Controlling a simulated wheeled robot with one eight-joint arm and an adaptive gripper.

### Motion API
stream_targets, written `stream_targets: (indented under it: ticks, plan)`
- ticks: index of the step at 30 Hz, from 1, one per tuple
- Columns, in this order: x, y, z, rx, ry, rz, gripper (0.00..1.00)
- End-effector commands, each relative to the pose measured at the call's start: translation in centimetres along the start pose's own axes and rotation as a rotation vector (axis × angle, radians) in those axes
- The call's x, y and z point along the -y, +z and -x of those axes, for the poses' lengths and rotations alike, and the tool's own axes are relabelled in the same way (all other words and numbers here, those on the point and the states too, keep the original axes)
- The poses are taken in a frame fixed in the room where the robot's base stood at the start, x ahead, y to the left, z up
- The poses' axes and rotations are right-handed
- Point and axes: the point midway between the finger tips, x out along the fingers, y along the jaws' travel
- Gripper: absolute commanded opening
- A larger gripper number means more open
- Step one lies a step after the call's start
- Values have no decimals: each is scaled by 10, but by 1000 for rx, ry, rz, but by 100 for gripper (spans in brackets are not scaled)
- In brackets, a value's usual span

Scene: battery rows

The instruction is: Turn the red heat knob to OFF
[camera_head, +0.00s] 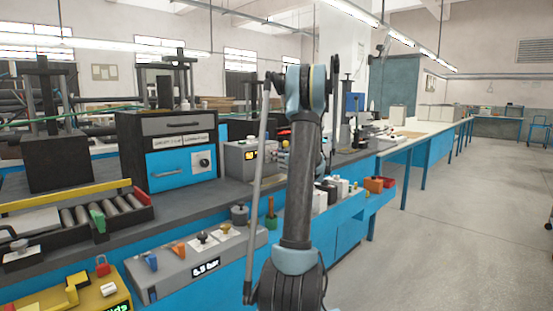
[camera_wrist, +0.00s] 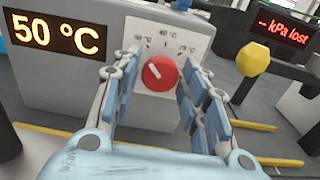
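In the wrist view the round red heat knob (camera_wrist: 160,74) sits on a white dial plate (camera_wrist: 147,38) on the front of a grey box (camera_wrist: 52,79). A pale pointer line on the knob slants toward the upper left. The small temperature marks around it are too blurred to read surely. The box's display (camera_wrist: 56,34) reads 50 °C. My gripper (camera_wrist: 160,80) is open, with its blue-padded fingers to the left and right of the knob and visible gaps at both sides.
In the wrist view a yellow knob (camera_wrist: 253,59) and a red "kPa lost" display (camera_wrist: 284,29) stand to the right. In the head view a black and blue oven (camera_head: 170,150) stands left of the box on the crowded bench. Open floor (camera_head: 450,225) lies to the right.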

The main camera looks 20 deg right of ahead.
Motion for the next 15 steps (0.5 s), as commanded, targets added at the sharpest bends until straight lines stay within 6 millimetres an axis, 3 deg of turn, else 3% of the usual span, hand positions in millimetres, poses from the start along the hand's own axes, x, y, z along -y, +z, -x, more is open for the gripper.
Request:
stream_targets:
  ticks: [1,3,15]
  plan:
    - [0,0,0,0,0,0,21]
    - [0,0,0,0,0,0,7]
    - [1,0,0,0,-1,45,6]
